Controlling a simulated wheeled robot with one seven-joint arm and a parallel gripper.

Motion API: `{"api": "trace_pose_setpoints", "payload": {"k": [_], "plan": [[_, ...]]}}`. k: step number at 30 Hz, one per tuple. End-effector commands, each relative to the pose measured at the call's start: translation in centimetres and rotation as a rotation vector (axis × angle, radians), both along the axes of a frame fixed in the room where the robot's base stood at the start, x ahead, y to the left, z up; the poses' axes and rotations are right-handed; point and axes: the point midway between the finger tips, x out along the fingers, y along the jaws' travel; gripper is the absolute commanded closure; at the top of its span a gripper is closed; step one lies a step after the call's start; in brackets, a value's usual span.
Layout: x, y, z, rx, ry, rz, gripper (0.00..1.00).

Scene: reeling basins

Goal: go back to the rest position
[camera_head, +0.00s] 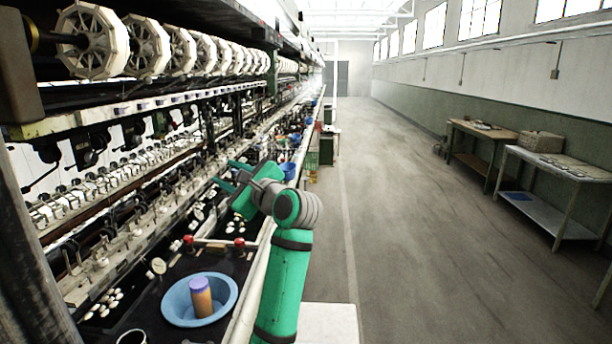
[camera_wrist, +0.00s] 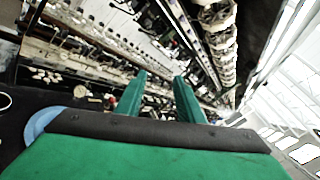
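My green gripper (camera_head: 232,175) is raised over the reeling machine's bench, pointing left toward the machine. In the wrist view its two green fingers (camera_wrist: 160,97) stand apart with nothing between them, so it is open and empty. My arm rises from the bottom middle of the head view and bends left at the wrist. No rest position is marked in either view.
A blue basin (camera_head: 228,309) holding an orange container with a purple lid (camera_head: 201,297) sits on the black bench below my gripper. The reeling machine (camera_head: 110,190) fills the left. Tables (camera_head: 557,170) stand along the right wall. The aisle floor (camera_head: 420,230) is clear.

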Motion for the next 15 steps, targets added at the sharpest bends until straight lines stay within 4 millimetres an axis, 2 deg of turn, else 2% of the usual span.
{"api": "trace_pose_setpoints", "payload": {"k": [1, 3, 10, 15], "plan": [[0.5, -0.7, -3.2, -0.032, -0.007, -0.031, 0.66], [0.9, -1.7, -6.7, -0.078, -0.028, -0.075, 0.66], [0.7, -4.8, -17.9, -0.252, -0.096, -0.196, 0.66], [-1.0, -7.3, -25.7, -0.396, -0.144, -0.269, 0.66]]}}
